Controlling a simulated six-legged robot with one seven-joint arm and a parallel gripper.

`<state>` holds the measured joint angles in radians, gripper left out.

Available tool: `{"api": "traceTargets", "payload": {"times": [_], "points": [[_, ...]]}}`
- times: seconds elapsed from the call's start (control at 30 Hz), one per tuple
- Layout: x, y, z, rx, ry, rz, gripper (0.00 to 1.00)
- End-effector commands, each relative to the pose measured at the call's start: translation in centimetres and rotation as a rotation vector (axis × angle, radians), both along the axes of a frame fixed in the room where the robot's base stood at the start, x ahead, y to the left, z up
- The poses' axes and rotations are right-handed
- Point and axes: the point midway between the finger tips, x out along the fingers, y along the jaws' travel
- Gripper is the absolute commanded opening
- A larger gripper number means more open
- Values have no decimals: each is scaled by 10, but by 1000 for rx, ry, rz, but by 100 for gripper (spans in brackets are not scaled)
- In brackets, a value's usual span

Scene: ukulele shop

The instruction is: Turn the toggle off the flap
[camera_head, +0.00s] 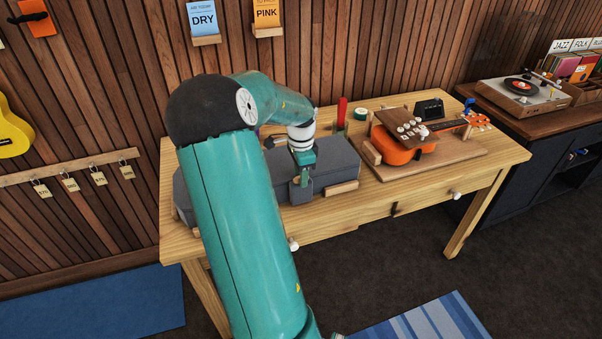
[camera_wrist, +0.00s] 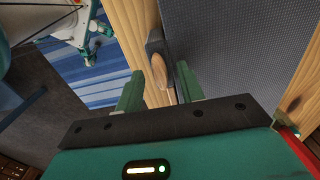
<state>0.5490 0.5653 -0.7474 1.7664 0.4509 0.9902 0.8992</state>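A grey fabric case (camera_head: 335,163) lies on the wooden workbench, and its padded surface fills the upper right of the wrist view (camera_wrist: 235,45). A small grey flap (camera_head: 300,193) hangs at the case's front side. An oval wooden toggle (camera_wrist: 158,70) shows against the dark flap (camera_wrist: 154,46) in the wrist view. My gripper (camera_head: 302,178) is over the front edge of the case, above the flap. In the wrist view its two green fingers (camera_wrist: 159,88) are apart, with the toggle between or just beyond their tips. I cannot tell whether they touch it.
An orange ukulele (camera_head: 393,150) lies on a board to the right of the case. A red upright piece (camera_head: 341,112) and a green roll (camera_head: 361,114) stand behind. The bench (camera_head: 500,158) has a drawer with white knobs. A record player (camera_head: 522,90) stands far right.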

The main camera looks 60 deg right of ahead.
Motion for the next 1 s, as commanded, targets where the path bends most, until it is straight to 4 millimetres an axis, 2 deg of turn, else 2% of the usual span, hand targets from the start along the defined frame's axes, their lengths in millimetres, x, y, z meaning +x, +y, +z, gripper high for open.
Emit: {"api": "traceTargets", "payload": {"times": [0.2, 0.33, 0.8, 1.0], "points": [[0, 0, 3, -2, -1, 1, 38], [0, -1, 16, -3, -3, 1, 38], [0, -1, 114, -3, -3, 0, 38], [0, -1, 136, -2, -1, 0, 38]]}}
